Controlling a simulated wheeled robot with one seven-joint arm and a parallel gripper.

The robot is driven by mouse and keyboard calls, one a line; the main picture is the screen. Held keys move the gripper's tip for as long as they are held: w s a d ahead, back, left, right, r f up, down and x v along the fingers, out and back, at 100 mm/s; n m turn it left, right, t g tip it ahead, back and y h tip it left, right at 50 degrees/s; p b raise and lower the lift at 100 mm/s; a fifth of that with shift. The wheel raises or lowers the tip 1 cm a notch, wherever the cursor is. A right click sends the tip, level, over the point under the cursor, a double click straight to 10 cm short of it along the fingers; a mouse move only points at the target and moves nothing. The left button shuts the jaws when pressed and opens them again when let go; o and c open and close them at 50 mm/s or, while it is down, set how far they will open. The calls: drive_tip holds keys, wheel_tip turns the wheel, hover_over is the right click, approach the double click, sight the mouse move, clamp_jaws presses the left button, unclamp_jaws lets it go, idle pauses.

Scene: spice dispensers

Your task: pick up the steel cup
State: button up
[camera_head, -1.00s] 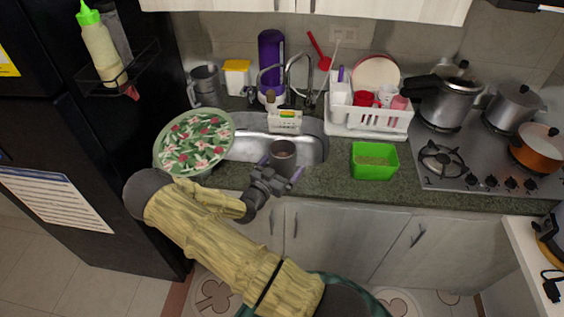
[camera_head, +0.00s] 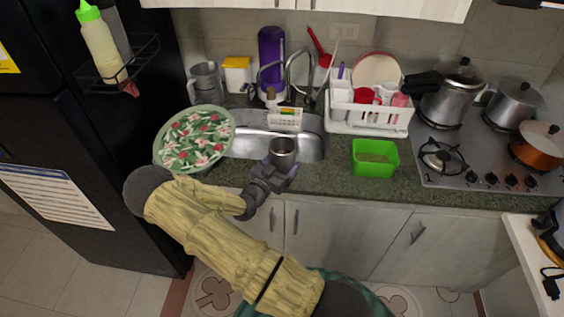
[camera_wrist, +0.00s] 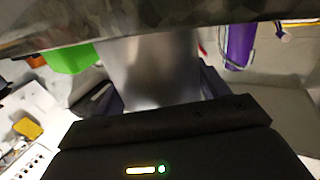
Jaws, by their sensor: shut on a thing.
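The steel cup (camera_head: 283,148) is a small grey metal cup, upright, in front of the sink basin near the counter's front edge. My gripper (camera_head: 282,166) is at the cup from the front and is shut on it. In the wrist view the cup (camera_wrist: 155,70) fills the middle, with a dark finger of my gripper (camera_wrist: 158,97) on either side of it. In the head view the cup's base is partly hidden by my gripper, and I cannot tell how far it is above the counter.
A green container (camera_head: 374,160) is on the counter (camera_head: 325,177) at right. Behind are the sink (camera_head: 245,146), its faucet (camera_head: 300,65) and a white dish rack (camera_head: 368,122). A stove (camera_head: 470,170) is far right.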

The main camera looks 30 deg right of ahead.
sight(283, 140)
drive_tip(key=shift+r, duration=0.3)
drive_tip(key=shift+r+b, duration=1)
drive_tip(key=shift+r, duration=3.75)
